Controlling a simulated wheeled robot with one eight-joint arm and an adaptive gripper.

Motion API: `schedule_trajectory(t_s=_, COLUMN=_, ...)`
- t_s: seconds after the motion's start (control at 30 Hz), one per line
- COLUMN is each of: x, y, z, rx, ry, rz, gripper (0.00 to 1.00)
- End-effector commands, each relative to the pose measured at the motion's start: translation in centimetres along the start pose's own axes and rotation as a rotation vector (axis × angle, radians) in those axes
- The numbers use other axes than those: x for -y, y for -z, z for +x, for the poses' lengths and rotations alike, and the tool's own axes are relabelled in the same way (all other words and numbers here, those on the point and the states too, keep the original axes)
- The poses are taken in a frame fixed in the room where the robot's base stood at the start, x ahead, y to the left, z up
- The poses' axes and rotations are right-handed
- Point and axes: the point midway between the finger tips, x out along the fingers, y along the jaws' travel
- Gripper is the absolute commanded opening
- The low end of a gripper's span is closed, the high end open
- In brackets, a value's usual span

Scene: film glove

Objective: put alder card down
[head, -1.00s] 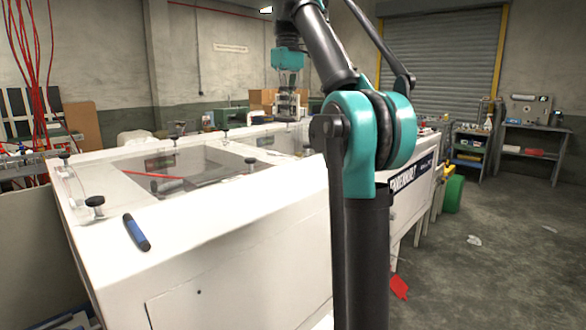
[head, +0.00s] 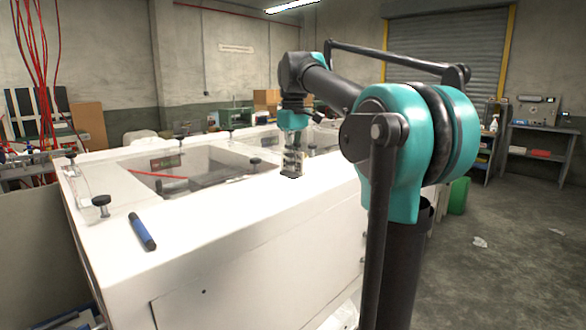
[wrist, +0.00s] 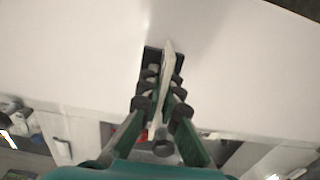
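My gripper (head: 292,160) is low over the white top of a large machine cabinet (head: 250,215), right of its recessed window. In the wrist view my gripper (wrist: 160,98) points at the white surface, its fingers close together. A thin pale card (wrist: 168,58), seen nearly edge-on, stands between the fingers and reaches past their tips. I take it as the alder card; its face does not show. A dark patch lies beside it at the fingertips. I cannot tell whether the card touches the surface.
A dark blue cylinder (head: 141,231) lies on the cabinet's near left part. Black knobs (head: 101,203) stand along the window (head: 190,175). The white top in front of my gripper is clear. Shelves (head: 537,150) stand at the right.

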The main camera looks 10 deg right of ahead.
Motion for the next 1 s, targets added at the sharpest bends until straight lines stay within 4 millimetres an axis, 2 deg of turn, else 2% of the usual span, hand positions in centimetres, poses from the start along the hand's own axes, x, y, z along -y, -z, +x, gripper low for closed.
schedule_trajectory(t_s=0.1, x=0.0, y=0.0, z=1.5, rx=0.0, ry=0.0, rz=0.0, gripper=0.0)
schedule_trajectory(t_s=0.47, x=0.0, y=0.0, z=1.8, rx=0.0, ry=0.0, rz=0.0, gripper=0.0)
schedule_trajectory(t_s=0.67, x=0.0, y=0.0, z=1.8, rx=0.0, ry=0.0, rz=0.0, gripper=0.26)
schedule_trajectory(t_s=1.0, x=0.0, y=0.0, z=1.7, rx=0.0, ry=0.0, rz=0.0, gripper=0.26)
